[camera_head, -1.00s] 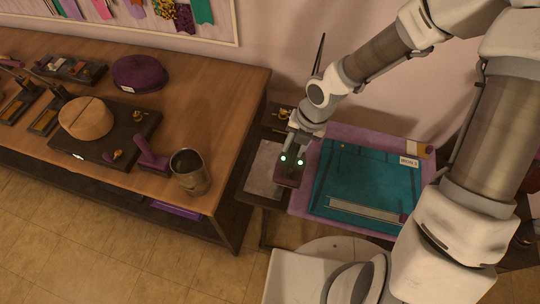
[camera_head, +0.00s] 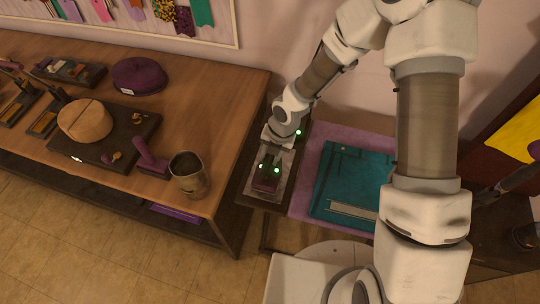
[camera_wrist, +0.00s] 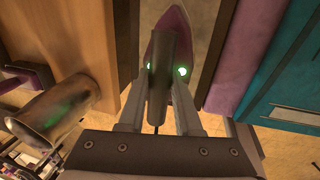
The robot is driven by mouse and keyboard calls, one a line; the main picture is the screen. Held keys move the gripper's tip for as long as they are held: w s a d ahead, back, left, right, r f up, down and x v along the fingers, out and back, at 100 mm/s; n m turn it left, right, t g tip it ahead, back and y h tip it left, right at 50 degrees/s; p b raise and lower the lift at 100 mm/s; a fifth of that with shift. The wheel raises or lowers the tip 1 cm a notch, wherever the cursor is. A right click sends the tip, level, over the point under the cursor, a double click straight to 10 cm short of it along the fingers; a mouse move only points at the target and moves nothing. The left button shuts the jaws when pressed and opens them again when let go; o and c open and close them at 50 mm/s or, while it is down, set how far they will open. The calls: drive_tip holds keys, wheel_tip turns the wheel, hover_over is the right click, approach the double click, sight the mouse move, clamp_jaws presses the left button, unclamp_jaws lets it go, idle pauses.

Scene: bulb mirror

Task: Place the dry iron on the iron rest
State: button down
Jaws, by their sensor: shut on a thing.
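My gripper (camera_head: 270,170) is shut on the handle of the dry iron (camera_head: 265,184), which has a dark purple body. In the wrist view the iron (camera_wrist: 170,45) shows its grey-brown handle between the fingers and its purple pointed body ahead of them. The iron rest (camera_head: 286,172) looks like a light grey plate on the narrow dark stand beside the wooden table. The iron is over this plate, and the gripper hides part of it. I cannot tell whether the iron touches the plate or hovers just above it.
A metal mug (camera_head: 188,178) stands at the wooden table's (camera_head: 220,110) near right corner, left of the stand. A purple-handled tool (camera_head: 150,157) and a wooden hat block (camera_head: 85,120) lie behind it. A teal mat (camera_head: 345,175) on a purple cloth lies right of the stand.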

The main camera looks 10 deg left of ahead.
sight(278, 169)
drive_tip(key=shift+f, duration=0.1)
drive_tip(key=c, duration=1)
unclamp_jaws()
drive_tip(key=shift+f, duration=0.15)
drive_tip(key=shift+c, duration=0.2)
drive_tip(key=o, duration=0.4)
drive_tip(key=shift+o, duration=0.2)
drive_tip(key=shift+r, duration=0.2)
drive_tip(key=p+v, duration=0.1)
drive_tip(key=v, duration=1.1)
